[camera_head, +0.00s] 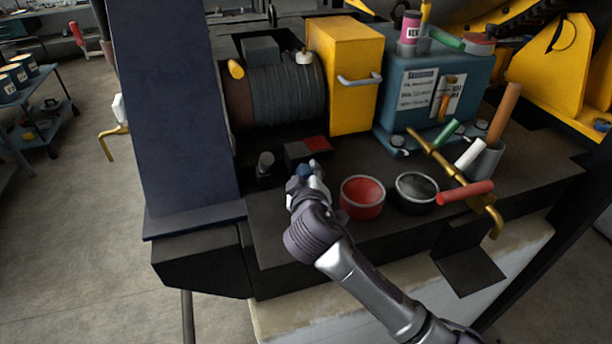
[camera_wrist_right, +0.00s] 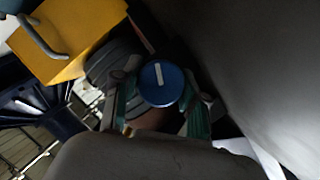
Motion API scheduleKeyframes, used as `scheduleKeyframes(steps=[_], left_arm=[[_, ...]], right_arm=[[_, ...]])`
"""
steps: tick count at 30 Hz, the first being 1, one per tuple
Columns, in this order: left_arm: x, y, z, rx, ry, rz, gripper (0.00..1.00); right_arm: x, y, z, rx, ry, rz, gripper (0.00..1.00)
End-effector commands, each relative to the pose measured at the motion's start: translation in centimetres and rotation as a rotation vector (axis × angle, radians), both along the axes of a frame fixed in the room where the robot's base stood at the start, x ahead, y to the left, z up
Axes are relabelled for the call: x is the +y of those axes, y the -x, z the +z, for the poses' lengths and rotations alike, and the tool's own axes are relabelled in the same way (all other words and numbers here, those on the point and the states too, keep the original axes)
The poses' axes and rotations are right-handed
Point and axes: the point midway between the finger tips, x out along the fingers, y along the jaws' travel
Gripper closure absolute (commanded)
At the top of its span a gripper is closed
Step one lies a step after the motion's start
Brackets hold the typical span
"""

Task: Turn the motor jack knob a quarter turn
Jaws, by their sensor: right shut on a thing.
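The motor jack knob is a round blue knob (camera_wrist_right: 160,84) with a white pointer line on its face. In the right wrist view it sits between the two green-padded fingers of my right gripper (camera_wrist_right: 160,105), which is shut on it. The pointer line stands nearly upright in that view. The ribbed grey motor (camera_head: 285,97) lies behind, beside a yellow box (camera_head: 345,85). My left gripper is not in view.
A red bowl (camera_head: 362,197) and a black bowl (camera_head: 416,193) stand just right of my gripper. A short dark post (camera_head: 265,168) stands to its left. A brass bar (camera_head: 445,165) and a cup of rods (camera_head: 485,160) are farther right. A tall navy panel (camera_head: 170,100) rises at left.

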Motion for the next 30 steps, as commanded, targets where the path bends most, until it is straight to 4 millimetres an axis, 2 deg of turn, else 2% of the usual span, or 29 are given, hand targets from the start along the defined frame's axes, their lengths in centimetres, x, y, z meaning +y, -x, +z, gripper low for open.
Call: scheduleKeyframes(steps=[6, 15, 30], left_arm=[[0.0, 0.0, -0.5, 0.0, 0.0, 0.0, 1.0], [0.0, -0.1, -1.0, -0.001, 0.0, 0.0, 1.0], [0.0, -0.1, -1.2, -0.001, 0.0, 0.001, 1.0]], right_arm=[[0.0, 0.0, -0.2, -0.055, 0.177, 0.0, 0.92], [0.1, 0.0, -0.2, -0.113, 0.348, 0.001, 0.92], [0.1, 0.0, -0.1, -0.139, 0.426, 0.002, 0.92]])
